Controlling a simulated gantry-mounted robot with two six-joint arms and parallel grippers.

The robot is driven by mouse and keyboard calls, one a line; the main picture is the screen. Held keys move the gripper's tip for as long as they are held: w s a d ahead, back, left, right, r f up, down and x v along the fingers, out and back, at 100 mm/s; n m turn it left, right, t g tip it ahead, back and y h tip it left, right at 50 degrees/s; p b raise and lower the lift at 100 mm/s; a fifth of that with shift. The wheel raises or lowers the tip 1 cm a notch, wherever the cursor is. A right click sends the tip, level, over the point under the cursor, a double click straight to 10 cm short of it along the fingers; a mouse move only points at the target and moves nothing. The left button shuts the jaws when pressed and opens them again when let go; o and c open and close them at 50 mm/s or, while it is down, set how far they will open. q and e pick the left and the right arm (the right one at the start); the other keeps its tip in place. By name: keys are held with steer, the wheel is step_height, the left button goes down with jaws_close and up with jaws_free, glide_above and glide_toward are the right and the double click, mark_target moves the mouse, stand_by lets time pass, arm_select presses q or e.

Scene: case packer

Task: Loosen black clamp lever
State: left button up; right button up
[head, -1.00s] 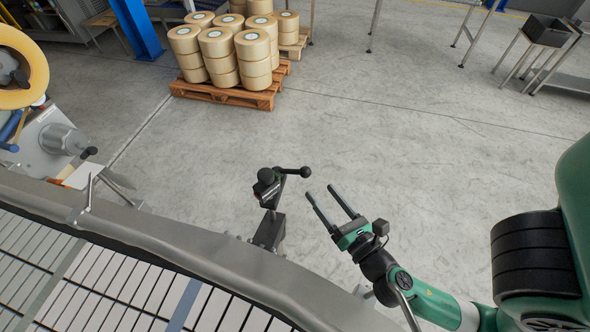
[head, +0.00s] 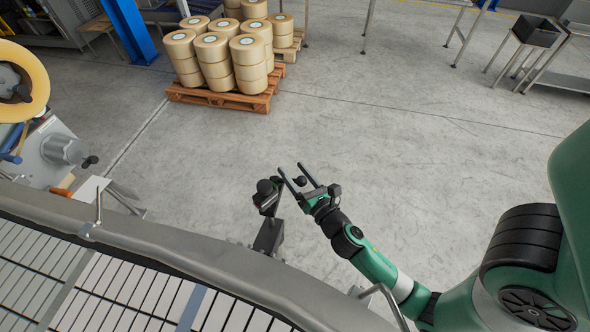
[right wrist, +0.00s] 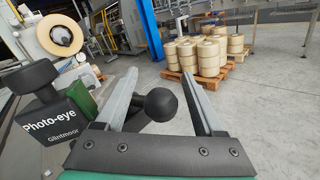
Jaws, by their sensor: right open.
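The black clamp lever with a round ball end (head: 300,181) sticks out from a small post-mounted unit (head: 268,196) beside the conveyor. The unit's black cover, reading "Photo-eye Glintmoor", stands at the left. My right gripper (head: 297,175) is open in the head view, its fingers either side of the ball. I cannot tell whether a finger touches the lever. My left gripper is not in view.
The conveyor (head: 120,290) with its grey metal rail runs along the bottom left. A tape machine (head: 50,145) stands at the left. A wooden pallet (head: 215,97) holds stacked tape rolls at the back. The grey floor between is clear.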

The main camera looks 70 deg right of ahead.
steer(key=c, duration=1.1)
jaws_close()
steer(key=shift+f, duration=0.15)
